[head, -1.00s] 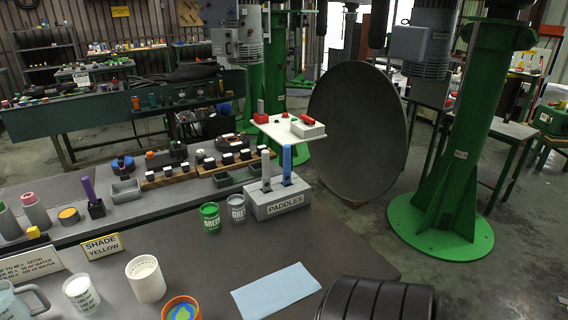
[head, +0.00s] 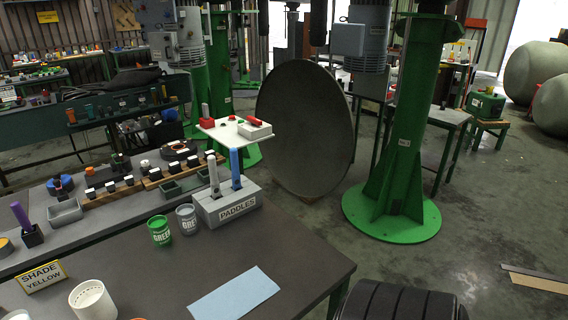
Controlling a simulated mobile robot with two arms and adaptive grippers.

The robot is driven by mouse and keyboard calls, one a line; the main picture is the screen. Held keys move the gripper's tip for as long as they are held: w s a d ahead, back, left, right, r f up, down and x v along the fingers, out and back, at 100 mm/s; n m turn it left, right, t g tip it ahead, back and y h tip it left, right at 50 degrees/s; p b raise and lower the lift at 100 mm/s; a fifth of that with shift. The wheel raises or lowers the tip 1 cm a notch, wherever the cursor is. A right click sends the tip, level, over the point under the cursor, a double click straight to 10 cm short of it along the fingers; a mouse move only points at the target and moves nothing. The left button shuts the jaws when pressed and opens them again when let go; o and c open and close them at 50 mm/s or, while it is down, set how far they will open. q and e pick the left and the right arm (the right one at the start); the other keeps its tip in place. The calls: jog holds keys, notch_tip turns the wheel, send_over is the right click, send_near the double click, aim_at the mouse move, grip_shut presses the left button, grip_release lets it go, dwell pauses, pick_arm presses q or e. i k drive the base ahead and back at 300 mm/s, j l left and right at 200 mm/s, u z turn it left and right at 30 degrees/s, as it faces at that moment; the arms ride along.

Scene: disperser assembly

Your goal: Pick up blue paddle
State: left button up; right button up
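The blue paddle (head: 235,168) stands upright in the right side of the grey block labelled PADDLES (head: 213,214). A grey paddle (head: 214,178) stands beside it in the same block. The block sits near the far edge of the dark table (head: 150,262). Neither of my grippers shows in the head view.
A green can (head: 160,231) and a grey can (head: 187,219) stand left of the block. A light blue sheet (head: 234,294) lies in front. A SHADE YELLOW sign (head: 41,276) and white cup (head: 92,300) are at left.

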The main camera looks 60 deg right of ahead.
aim_at(235, 175)
jog(key=l+z, duration=0.4)
jog(key=i+l+z, duration=0.15)
jog(key=l+z, duration=0.2)
jog(key=i+l+z, duration=0.15)
jog(key=l+z, duration=0.25)
jog(key=l, duration=0.15)
jog(key=u, duration=1.5)
jog(key=z, duration=1.5)
jog(key=k+j+z, duration=0.15)
jog(key=z, duration=0.35)
jog(key=k+j+z, duration=0.15)
jog(key=z, duration=0.3)
